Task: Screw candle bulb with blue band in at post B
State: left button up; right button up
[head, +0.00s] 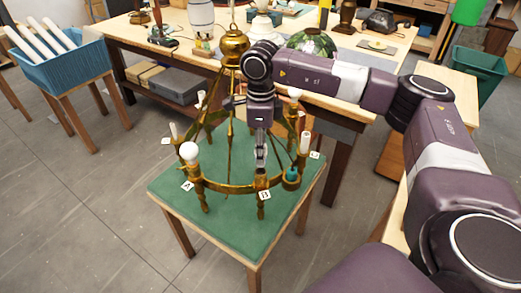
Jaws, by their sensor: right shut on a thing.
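The brass chandelier (228,187) stands on a green-topped table. Its ring carries posts with small letter tags. Post B (263,183), above the tag marked B, is at the front of the ring. My right gripper (261,162) points straight down over post B. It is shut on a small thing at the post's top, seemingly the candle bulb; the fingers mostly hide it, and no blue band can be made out. I cannot tell whether the bulb touches the socket. A round white bulb (189,151) sits on post A, left of B. My left gripper is not in view.
A teal and dark thing (291,178) is at the ring just right of post B. A white candle sleeve (305,143) stands further right. The long workbench behind holds lamps and a telephone (380,20). A blue bin (62,65) with white tubes is at left.

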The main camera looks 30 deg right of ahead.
jog(key=shift+f, duration=0.25)
jog(key=shift+s+f, duration=0.1)
jog(key=shift+f, duration=0.15)
jog(key=shift+f+b, duration=1.15)
jog(key=shift+f, duration=0.1)
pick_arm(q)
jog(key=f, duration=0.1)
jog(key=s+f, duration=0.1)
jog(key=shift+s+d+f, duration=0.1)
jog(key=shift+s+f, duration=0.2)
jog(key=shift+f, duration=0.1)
pick_arm(e)
jog(key=shift+f, duration=0.15)
pick_arm(q)
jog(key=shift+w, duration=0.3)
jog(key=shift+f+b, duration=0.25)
jog(key=shift+b, duration=0.1)
pick_arm(e)
jog(key=shift+f, duration=0.15)
